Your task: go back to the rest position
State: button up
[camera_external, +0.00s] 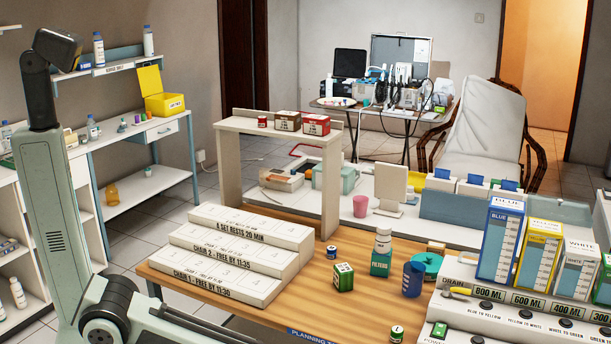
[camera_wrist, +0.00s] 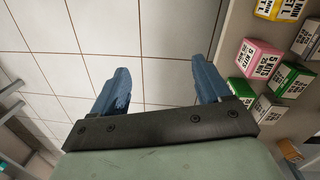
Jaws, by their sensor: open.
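My gripper (camera_wrist: 163,88) shows in the wrist view with its two blue fingers apart and nothing between them. Below the fingers is pale tiled floor (camera_wrist: 165,30). In the external view my arm stands at the left and its lower links run along the bottom edge; the gripper itself is out of that picture.
In the wrist view a pink box (camera_wrist: 258,58) and a green box (camera_wrist: 288,80) stand right of the fingers. In the external view a wooden table (camera_external: 330,308) holds white steps (camera_external: 235,255), a small green box (camera_external: 343,277) and a blue cup (camera_external: 413,280).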

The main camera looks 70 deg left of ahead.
jog(key=s+a+f+n+g, duration=0.2)
jog(key=s+a, duration=0.1)
jog(key=s, duration=0.5)
jog(key=s+a+f+n+g, duration=0.1)
jog(key=s+a+f+n, duration=0.1)
jog(key=s, duration=0.7)
jog(key=s+a+f+n+g, duration=0.2)
jog(key=s+a, duration=0.3)
jog(key=s, duration=0.3)
jog(key=shift+s+f+g, duration=0.3)
jog(key=shift+s+f, duration=0.1)
jog(key=shift+f, duration=0.35)
